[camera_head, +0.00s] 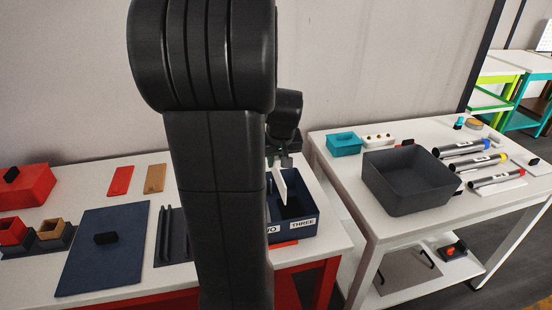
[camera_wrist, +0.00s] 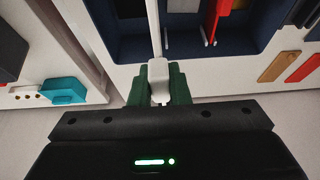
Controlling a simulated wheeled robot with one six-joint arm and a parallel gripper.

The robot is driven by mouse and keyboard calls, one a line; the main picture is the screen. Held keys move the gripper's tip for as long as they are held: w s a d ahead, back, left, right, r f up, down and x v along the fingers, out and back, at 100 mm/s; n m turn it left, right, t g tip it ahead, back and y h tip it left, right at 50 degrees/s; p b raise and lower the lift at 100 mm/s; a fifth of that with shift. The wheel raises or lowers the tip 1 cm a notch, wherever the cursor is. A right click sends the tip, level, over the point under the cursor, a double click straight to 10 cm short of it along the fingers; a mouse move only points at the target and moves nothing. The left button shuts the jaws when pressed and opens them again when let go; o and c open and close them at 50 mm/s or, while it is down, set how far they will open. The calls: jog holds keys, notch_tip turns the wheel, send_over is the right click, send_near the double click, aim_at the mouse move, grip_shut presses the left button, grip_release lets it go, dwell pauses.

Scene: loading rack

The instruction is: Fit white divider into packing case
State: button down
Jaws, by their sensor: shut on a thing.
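The white divider (camera_head: 280,184) is a thin plate, seen partly above the dark blue packing case (camera_head: 302,230) at the red table's right end. My gripper (camera_head: 279,157) is shut on its top edge; my arm hides part of this. In the wrist view my gripper's green fingers (camera_wrist: 159,84) close on the divider's white grip tab (camera_wrist: 158,70), and its plate runs up edge-on over the case (camera_wrist: 205,55). The case front carries labels, THREE and a partly hidden one. Whether the divider's lower edge is in a slot cannot be told.
A red item (camera_wrist: 218,12) shows inside the case. A dark open bin (camera_head: 408,198) and a teal box (camera_head: 344,144) stand on the right table, across a gap. A dark slotted rack (camera_head: 173,236) and a blue board (camera_head: 103,262) lie left of my arm.

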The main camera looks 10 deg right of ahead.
jog(key=shift+a, duration=0.2)
jog(key=shift+d+f, duration=0.1)
jog(key=shift+f+b, duration=4.9)
jog(key=shift+f, duration=1.15)
jog(key=c, duration=1.3)
grip_release()
